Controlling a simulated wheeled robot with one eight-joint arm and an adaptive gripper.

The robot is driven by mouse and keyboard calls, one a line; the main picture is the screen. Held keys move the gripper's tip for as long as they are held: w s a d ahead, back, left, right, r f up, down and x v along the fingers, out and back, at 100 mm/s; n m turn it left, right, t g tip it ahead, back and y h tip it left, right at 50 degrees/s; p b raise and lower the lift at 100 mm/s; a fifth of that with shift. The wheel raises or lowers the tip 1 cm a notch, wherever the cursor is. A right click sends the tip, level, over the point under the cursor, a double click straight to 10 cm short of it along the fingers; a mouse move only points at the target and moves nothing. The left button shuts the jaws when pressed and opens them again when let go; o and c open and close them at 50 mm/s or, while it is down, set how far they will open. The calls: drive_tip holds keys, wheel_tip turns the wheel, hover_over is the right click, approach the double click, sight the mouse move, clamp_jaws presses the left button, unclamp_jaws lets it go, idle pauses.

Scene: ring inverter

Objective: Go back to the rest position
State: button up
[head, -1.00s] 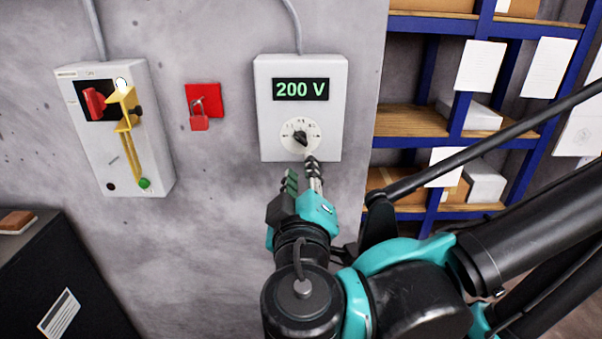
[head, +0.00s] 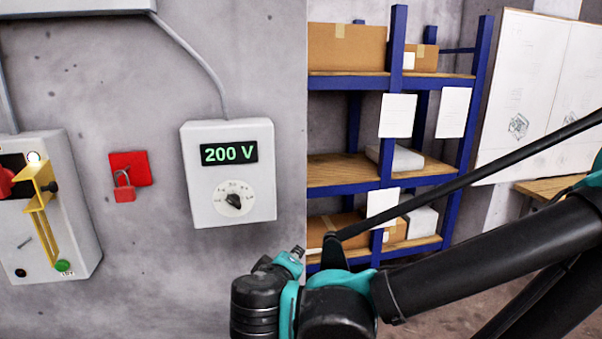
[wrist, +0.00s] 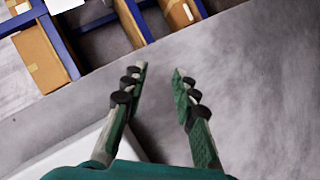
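My gripper (wrist: 160,85) shows in the wrist view with its two fingers apart and nothing between them. In the head view my gripper is mostly hidden behind my own wrist, below and to the right of the inverter box. The grey inverter box (head: 204,194) hangs on the wall, its display (head: 230,153) reading 200 V in green. Its round dial (head: 234,198) with a black knob is clear of my gripper. A pale box surface (wrist: 75,145) lies at the lower left of the wrist view, partly behind the fingers.
A red padlock (head: 124,190) hangs on a red plate. A switch box (head: 75,205) with a yellow lever is at the left. Blue shelves (head: 345,180) with cartons stand at the right, behind my arm. A wooden table (head: 545,187) is at the far right.

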drive_tip(key=w+d+f+m+g+y, duration=0.2)
drive_tip(key=d+f+m+g, duration=0.6)
drive_tip(key=d+f, duration=1.3)
drive_tip(key=shift+w+d+m+g, duration=0.25)
drive_tip(key=shift+w+m+g, duration=0.2)
drive_tip(key=shift+m, duration=0.45)
drive_tip(key=shift+o, duration=0.7)
idle(1.4)
drive_tip(key=shift+d, duration=0.1)
